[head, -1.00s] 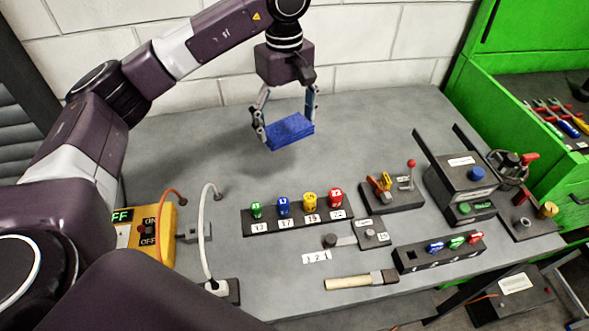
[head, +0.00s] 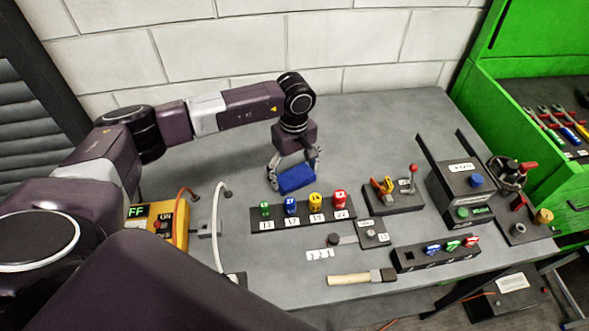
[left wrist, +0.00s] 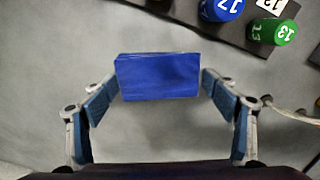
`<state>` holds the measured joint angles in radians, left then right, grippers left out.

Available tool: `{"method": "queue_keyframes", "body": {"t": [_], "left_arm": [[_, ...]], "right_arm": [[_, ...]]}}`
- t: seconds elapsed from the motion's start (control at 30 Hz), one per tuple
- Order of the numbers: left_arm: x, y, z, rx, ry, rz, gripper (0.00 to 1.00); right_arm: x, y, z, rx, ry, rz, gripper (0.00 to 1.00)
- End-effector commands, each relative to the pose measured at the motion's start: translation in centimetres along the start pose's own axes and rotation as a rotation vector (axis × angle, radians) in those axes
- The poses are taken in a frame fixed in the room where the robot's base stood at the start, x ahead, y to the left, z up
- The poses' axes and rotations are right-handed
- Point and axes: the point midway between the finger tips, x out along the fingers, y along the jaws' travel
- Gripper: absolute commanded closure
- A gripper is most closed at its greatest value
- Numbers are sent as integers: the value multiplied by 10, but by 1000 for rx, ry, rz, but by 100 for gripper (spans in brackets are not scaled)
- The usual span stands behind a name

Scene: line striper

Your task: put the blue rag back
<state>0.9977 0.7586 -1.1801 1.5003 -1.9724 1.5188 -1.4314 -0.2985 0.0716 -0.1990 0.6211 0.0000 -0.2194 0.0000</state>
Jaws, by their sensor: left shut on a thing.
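The blue rag (head: 297,180) looks like a flat blue block and is held between the fingertips of my left gripper (head: 294,174). It is just behind the row of numbered knobs; whether its underside touches the bench I cannot tell. In the left wrist view the rag (left wrist: 157,77) sits between the two blue-padded fingers of the gripper (left wrist: 160,88). My right gripper does not show.
The grey bench (head: 375,125) is clear behind and right of the rag. Close in front is the knob panel (head: 300,219) with green, blue, yellow and red knobs. A lever box (head: 392,195), a brush (head: 350,279) and a yellow switch box (head: 180,225) stand around.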

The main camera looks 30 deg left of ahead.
Motion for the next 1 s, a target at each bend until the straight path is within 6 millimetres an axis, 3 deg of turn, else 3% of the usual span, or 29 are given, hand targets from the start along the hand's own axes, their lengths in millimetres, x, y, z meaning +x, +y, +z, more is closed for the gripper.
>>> {"method": "queue_keyframes", "body": {"t": [0.33,0.37,0.5,0.83,0.9,1.0], "left_arm": [[4,1,0,0,0,1,44],[3,1,0,0,0,1,19],[2,0,0,0,0,1,4],[0,0,0,0,0,1,4],[-4,0,0,0,0,1,4],[-14,2,-1,0,1,7,4]], "right_arm": [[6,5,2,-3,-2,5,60],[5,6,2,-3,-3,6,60],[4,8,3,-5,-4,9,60],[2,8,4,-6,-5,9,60],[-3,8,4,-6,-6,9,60],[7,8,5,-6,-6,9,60]]}}
